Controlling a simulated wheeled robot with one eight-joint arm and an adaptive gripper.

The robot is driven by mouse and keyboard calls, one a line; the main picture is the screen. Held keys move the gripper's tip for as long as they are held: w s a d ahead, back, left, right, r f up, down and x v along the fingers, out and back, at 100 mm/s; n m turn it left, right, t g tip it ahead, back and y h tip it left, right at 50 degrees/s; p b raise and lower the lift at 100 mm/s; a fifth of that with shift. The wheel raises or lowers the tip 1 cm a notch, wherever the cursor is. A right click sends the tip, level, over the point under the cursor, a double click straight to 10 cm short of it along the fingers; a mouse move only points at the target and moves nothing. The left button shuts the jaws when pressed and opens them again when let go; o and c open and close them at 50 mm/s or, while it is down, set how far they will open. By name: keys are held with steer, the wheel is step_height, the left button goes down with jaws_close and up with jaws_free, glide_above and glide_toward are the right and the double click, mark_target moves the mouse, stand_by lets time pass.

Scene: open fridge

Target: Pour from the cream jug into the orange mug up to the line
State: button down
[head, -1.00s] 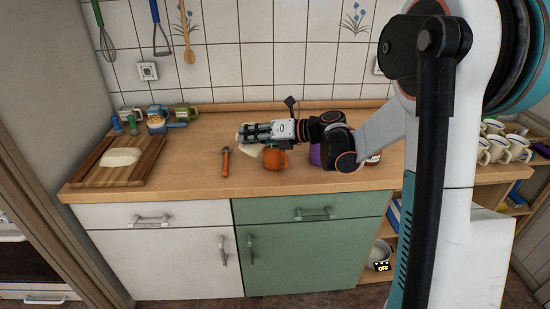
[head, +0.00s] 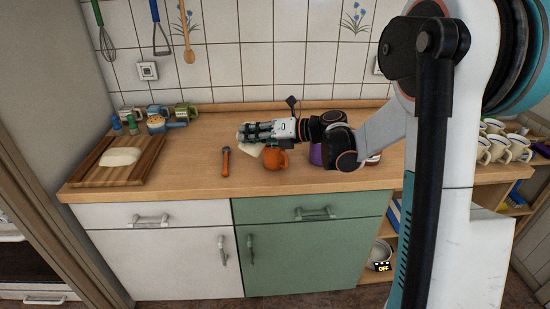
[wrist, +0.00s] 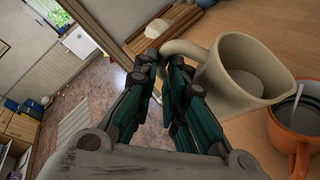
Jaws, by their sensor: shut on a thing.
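The cream jug (wrist: 232,82) is large in the wrist view, with its handle toward my fingers and its mouth toward the orange mug (wrist: 297,125). A pale surface shows inside the jug. My gripper (wrist: 162,58) is shut on the jug's handle. In the head view, my gripper (head: 246,132) hides most of the jug (head: 252,150), and the orange mug (head: 275,159) stands on the counter just to its right. In the wrist view the mug's inside looks grey with a pale upright strip; I cannot make out a line or the level. No falling stream is visible.
An orange-handled tool (head: 225,161) lies left of the mug. A wooden board (head: 92,176) with a pale block is at the left, and several mugs stand behind it. A purple item (head: 316,154) is to the right.

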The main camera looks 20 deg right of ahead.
steer(key=shift+w+d+r+m+y+b, duration=0.1)
steer(key=shift+d+r+m+y+b, duration=0.2)
steer(key=shift+m, duration=0.2)
stand_by(1.2)
steer(key=shift+w+d, duration=0.1)
steer(key=shift+d, duration=0.05)
stand_by(1.2)
steer(key=shift+s+a+f+n, duration=0.2)
steer(key=shift+a+n, duration=0.1)
steer(key=shift+a, duration=0.1)
stand_by(1.4)
